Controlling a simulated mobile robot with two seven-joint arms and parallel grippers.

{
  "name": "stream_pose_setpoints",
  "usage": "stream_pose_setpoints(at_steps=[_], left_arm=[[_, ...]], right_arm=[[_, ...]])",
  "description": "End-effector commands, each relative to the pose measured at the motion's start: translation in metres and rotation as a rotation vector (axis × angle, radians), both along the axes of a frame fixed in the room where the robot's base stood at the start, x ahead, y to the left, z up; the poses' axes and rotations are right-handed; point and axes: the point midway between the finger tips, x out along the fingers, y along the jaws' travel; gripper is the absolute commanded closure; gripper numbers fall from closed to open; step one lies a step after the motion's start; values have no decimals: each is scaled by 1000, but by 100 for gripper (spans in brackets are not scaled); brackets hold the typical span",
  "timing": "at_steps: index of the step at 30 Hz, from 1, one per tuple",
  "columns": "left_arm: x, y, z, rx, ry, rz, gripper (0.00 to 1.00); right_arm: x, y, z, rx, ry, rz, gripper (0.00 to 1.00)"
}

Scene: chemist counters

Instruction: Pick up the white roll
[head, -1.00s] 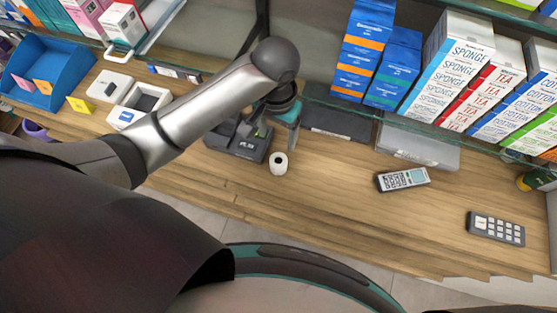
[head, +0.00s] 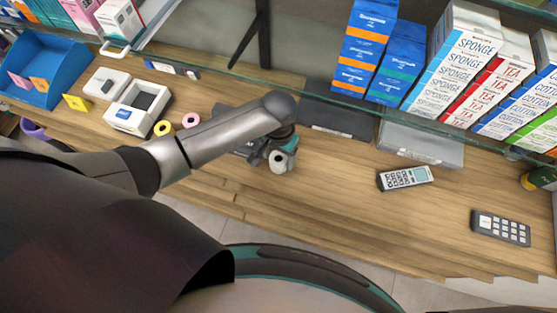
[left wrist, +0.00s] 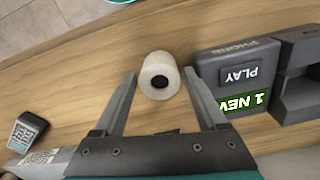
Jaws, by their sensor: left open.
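The white roll (head: 277,161) stands on the wooden counter (head: 330,205) in the head view, with its dark core hole facing up. In the left wrist view the white roll (left wrist: 158,76) sits near the fingertips, between the lines of the two fingers. My left gripper (head: 279,157) is open and right at the roll in the head view. In the left wrist view my left gripper (left wrist: 160,74) has one finger on each side of the roll. I cannot tell whether either finger touches it. My right gripper does not show.
A dark device (left wrist: 245,78) with a lit screen stands close beside the roll. A handset (head: 405,177) and a keypad (head: 500,227) lie to the right. A yellow roll (head: 163,128) and a pink roll (head: 190,120) are to the left. A glass shelf edge (head: 340,117) runs above.

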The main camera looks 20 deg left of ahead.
Motion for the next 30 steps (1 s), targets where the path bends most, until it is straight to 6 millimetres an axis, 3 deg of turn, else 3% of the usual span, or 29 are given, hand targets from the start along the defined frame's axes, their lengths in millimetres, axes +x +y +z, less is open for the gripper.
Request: stream_pose_setpoints(at_steps=[3,11,30], left_arm=[[0,0,-10,1,0,-1,26],[0,0,-11,1,-1,-1,26],[0,0,-11,0,-1,0,97]], right_arm=[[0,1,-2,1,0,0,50],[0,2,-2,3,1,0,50],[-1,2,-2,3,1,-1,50]])
